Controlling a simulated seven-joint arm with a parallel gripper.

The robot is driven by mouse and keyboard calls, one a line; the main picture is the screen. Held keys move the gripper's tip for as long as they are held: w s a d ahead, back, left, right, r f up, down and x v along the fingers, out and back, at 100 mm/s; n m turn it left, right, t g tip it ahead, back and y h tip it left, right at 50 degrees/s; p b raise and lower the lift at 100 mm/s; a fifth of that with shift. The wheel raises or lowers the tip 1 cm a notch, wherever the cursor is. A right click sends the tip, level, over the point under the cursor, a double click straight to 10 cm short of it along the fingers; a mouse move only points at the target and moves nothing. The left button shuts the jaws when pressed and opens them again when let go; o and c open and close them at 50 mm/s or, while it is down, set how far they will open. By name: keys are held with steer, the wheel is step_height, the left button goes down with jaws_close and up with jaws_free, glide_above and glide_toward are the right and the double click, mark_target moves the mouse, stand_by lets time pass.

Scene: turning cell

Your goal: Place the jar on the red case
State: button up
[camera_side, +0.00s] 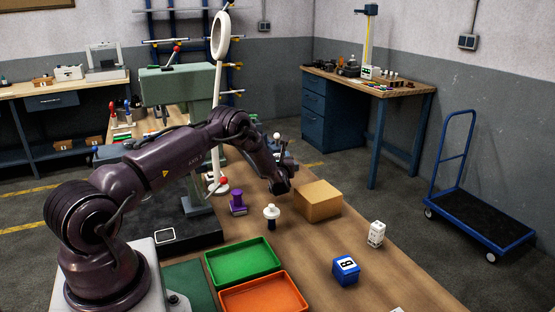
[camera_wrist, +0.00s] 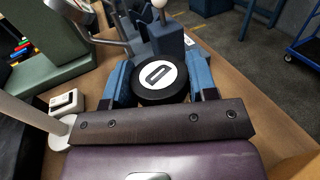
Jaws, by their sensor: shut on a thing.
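In the wrist view my gripper (camera_wrist: 160,84) has its two blue fingers closed on either side of a round, black-topped thing with a white label, which looks like the jar (camera_wrist: 159,75). Its top faces the camera and its lower part is hidden. In the side view my wrist hangs over the far part of the bench, behind the cardboard box; the fingers and the held jar cannot be made out there. I see no case that is clearly red in either view.
A cardboard box (camera_side: 318,201) stands beside my wrist. Green (camera_side: 243,262) and orange (camera_side: 263,298) trays lie at the front. A purple object (camera_side: 238,203), a white-topped piece (camera_side: 271,213), a blue block (camera_side: 345,271) and a white block (camera_side: 376,234) stand apart on the bench.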

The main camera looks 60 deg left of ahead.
steer(key=shift+f, duration=0.15)
steer(key=o, duration=1)
steer(key=shift+c, duration=0.2)
steer(key=shift+d, duration=0.15)
steer(key=v, duration=0.7)
steer(key=s+d+r+n+g+h, duration=0.2)
steer(key=s+d+r+n+g, duration=0.2)
steer(key=r+n, duration=0.45)
steer(key=s+d+r+n+g+h, duration=0.1)
steer(key=s+d+r+n+g, duration=0.3)
steer(key=r, duration=0.7)
steer(key=s+d+r+n+t+h, duration=0.2)
steer(key=s+d, duration=0.4)
steer(key=d, duration=0.3)
steer(key=s+d+r+n+t+h, duration=0.2)
steer(key=s+d+n+h, duration=0.2)
steer(key=d+h, duration=0.3)
steer(key=s+d+r+n+t+h, duration=0.2)
steer(key=s+d+n+h, duration=0.2)
steer(key=s+d, duration=0.3)
steer(key=d, duration=0.4)
steer(key=shift+s+r+t+h, duration=0.3)
steer(key=shift+s+r, duration=0.05)
steer(key=shift+r, duration=0.05)
